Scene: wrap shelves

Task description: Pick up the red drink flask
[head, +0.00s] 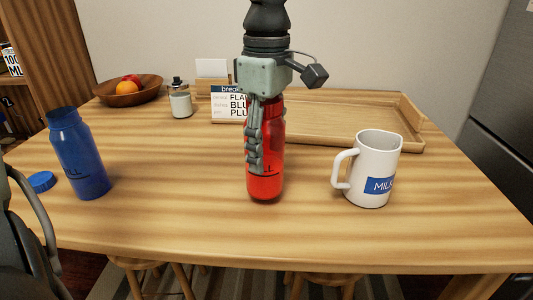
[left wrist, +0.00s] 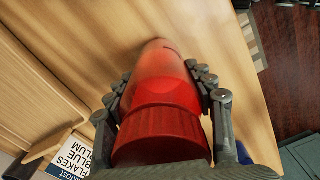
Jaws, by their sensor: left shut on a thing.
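The red drink flask (head: 266,183) stands upright on the wooden table, near the middle of the head view. My left gripper (head: 257,140) comes down on it from above and is shut on its body, with the fingers along its sides. In the left wrist view the red flask (left wrist: 165,95) lies between the two fingers of the gripper (left wrist: 165,105), its cap end nearest the camera. The flask's base looks to be at the table surface; I cannot tell if it is lifted. My right gripper is not in view.
A blue flask (head: 80,160) with a blue cap (head: 41,181) beside it is at left. A white milk jug (head: 373,170) stands at right. Behind are a wooden tray (head: 345,132), a breakfast sign (head: 228,105), a small jar (head: 181,105) and a fruit bowl (head: 128,98).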

